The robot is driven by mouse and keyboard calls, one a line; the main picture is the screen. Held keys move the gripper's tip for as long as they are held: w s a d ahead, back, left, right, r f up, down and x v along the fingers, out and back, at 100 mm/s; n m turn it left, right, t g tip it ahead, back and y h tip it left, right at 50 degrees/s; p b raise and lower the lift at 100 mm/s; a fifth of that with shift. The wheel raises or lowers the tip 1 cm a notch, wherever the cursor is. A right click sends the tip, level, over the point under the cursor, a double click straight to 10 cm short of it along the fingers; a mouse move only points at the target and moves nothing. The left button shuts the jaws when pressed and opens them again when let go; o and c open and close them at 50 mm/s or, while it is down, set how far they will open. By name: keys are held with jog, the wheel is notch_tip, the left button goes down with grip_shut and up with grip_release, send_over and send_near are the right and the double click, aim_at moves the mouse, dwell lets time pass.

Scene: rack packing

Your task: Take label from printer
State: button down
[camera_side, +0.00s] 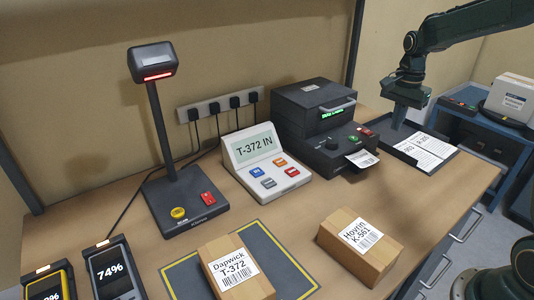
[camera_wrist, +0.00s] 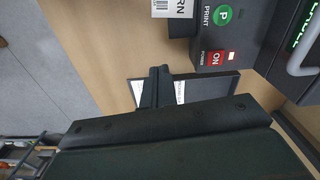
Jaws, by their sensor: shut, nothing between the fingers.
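The black label printer (camera_side: 313,106) stands against the wall at the back of the bench, with a lit green display. A white printed label (camera_side: 362,159) sticks out of its front slot. In the wrist view the label (camera_wrist: 173,8) shows at the top edge, partly cut off, beside the printer (camera_wrist: 262,40) with its green PRINT button and red ON switch. My gripper (camera_side: 397,122) is right of the printer, above the back of a dark tray, apart from the label. In the wrist view my gripper's fingers (camera_wrist: 158,84) are together and empty.
The dark tray (camera_side: 446,168) holds printed sheets (camera_side: 425,150). A console (camera_side: 265,162) reading T-372 IN and a scanner stand (camera_side: 182,205) are to the left. Boxes Dapwick (camera_side: 235,270) and Hovrin (camera_side: 360,245) sit in front. A blue cart (camera_side: 484,136) stands beyond the bench.

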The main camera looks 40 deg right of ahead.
jog(key=shift+c, duration=0.6)
grip_release()
jog(key=shift+r, duration=0.1)
jog(key=shift+a, duration=0.1)
notch_tip(320, 180, up, 6)
jog(key=n, duration=1.5)
send_over(361, 160)
jog(key=shift+f, duration=0.2)
jog(key=shift+f, duration=0.1)
jog(key=shift+f, duration=4.25)
jog(key=shift+f, duration=0.15)
